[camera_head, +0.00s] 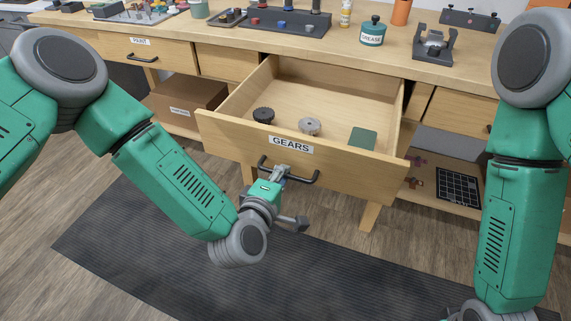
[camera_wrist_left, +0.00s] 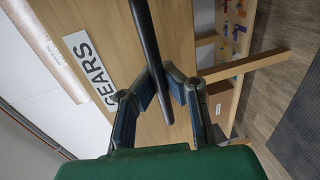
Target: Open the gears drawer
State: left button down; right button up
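The gears drawer (camera_head: 225,135) is pulled well out of the workbench, and its inside shows. Its front carries a white GEARS label (camera_head: 291,144) and a black bar handle (camera_head: 303,181). My left gripper (camera_head: 279,172) is at the handle. In the left wrist view, the fingertips of my left gripper (camera_wrist_left: 161,73) close in on both sides of the handle bar (camera_wrist_left: 146,35). A dark gear (camera_head: 263,115), a grey gear (camera_head: 310,126) and a green block (camera_head: 362,138) lie in the drawer. My right arm comes down at the right; its gripper is out of frame.
A closed drawer (camera_head: 140,52) is at the left. A cardboard box (camera_head: 187,98) sits on the lower shelf. A dark mat (camera_head: 150,240) covers the floor.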

pick_arm(q)
jog(key=shift+s+f, duration=0.25)
jog(key=shift+s, duration=0.2)
jog(key=c, duration=1.6)
grip_release()
jog(key=shift+w+d+r, duration=0.1)
jog(key=shift+w, duration=0.05)
jog(key=v, duration=1.2)
